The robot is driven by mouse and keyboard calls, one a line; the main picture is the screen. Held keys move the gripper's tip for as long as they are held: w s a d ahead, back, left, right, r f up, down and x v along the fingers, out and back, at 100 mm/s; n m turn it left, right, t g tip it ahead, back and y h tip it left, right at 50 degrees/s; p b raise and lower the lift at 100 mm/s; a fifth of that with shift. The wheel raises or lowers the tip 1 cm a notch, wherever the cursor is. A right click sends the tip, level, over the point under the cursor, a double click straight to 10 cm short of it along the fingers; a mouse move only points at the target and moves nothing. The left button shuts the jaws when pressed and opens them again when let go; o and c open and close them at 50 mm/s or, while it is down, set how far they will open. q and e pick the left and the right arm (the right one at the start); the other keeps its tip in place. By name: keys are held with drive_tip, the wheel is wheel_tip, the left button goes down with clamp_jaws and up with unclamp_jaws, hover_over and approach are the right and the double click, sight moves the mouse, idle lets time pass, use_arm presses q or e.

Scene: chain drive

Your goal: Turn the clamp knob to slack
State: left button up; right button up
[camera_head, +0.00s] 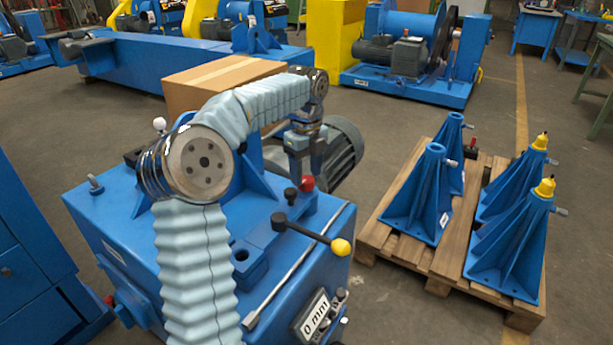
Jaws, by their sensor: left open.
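A red knob (307,184) sits on the blue machine (140,235), near its back right edge. A black knob (291,195) stands just left of it. I cannot tell for sure which is the clamp knob, and no slack mark is readable. My left gripper (303,172) points down just above these knobs, open, with its fingers partly merging with the blue parts behind. I cannot tell whether it touches the red knob. A black lever with a yellow ball (340,247) reaches to the right in front of them. My right gripper is not in view.
A grey motor (338,150) stands right behind the gripper. A cardboard box (205,85) is behind my left arm.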

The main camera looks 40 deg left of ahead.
use_arm(q)
drive_tip(key=shift+f, duration=1)
drive_tip(key=shift+c, duration=0.3)
drive_tip(key=c, duration=0.7)
